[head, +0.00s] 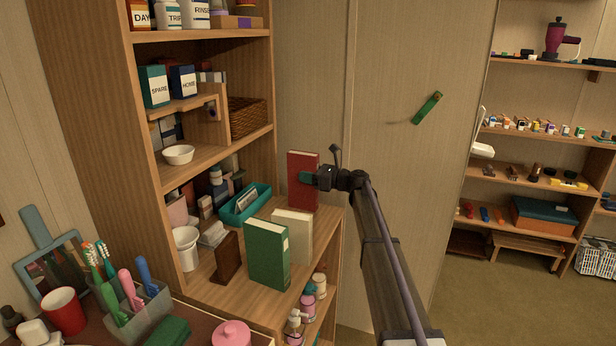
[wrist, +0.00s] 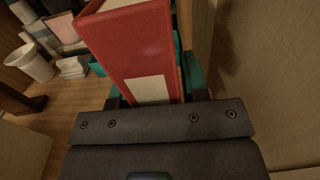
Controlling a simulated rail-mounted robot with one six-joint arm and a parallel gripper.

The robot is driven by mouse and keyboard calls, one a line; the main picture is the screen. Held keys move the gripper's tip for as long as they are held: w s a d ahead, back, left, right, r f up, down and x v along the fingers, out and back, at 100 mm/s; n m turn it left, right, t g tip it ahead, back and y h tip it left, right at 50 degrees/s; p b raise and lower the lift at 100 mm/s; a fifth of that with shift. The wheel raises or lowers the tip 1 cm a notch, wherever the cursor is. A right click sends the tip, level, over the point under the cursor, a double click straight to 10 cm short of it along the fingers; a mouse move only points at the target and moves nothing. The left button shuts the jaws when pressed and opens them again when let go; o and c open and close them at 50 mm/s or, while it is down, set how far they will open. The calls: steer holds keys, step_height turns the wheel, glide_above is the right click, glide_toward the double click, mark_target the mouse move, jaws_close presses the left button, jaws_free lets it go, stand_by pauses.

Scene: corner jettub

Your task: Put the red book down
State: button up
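The red book (head: 303,160) stands upright at the right end of the wooden shelf (head: 232,293), near the back wall. My gripper (head: 308,178) reaches it from the right, and its teal fingers are shut on the book's spine side. In the wrist view the red book (wrist: 130,48) fills the space between the fingers of my gripper (wrist: 152,92), with a pale label on the spine. I cannot tell whether the book's bottom edge touches the shelf. A cream book (head: 292,234) and a green book (head: 267,254) stand upright in front of it, apart from it.
A brown wooden bookend (head: 228,256), a white cup (head: 186,248) and a teal tray (head: 245,203) stand left of the books. The wall panel is close on the right in the wrist view. Bottles (head: 308,306) stand on a lower shelf.

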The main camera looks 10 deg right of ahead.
steer(key=o, duration=0.3)
steer(key=shift+r, duration=0.15)
steer(key=v, duration=1.2)
